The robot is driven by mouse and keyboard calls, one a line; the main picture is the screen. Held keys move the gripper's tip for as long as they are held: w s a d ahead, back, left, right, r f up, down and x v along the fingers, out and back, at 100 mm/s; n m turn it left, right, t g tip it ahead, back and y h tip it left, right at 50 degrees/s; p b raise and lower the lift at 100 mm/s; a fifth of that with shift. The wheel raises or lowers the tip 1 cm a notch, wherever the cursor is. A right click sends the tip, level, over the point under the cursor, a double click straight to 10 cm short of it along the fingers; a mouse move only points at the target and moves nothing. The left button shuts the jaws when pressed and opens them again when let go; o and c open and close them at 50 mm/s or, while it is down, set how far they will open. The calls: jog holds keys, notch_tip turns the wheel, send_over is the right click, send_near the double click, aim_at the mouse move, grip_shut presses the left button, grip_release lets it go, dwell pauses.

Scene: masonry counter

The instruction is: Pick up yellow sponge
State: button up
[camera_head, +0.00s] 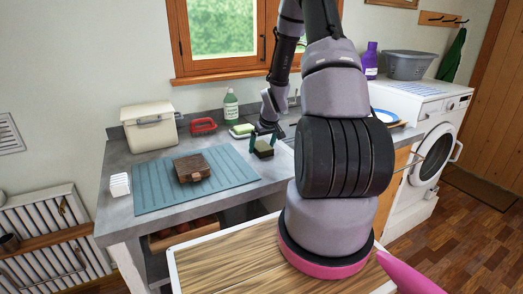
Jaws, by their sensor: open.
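A small block (264,150) with a dark top and a dull yellow-olive side sits on the grey counter, right of the blue ribbed mat; it looks like the yellow sponge. My gripper (263,139) is above it, pointing down. Its two dark-green fingers are apart, one toward each side of the block. I cannot tell whether they touch it. A second small block (243,130), green above and pale yellow-white below, lies just behind and to the left.
A blue ribbed mat (155,193) bears a brown case (192,167). A cream box (150,128), red object (203,126) and green bottle (231,105) stand behind. A white block (120,185) sits at the left edge. My arm hides part of the counter's right side.

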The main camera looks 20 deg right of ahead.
aim_at(262, 146)
jog(key=shift+f, duration=0.2)
jog(key=c, duration=1.3)
notch_tip(262, 146, up, 10)
jog(key=shift+r, duration=0.25)
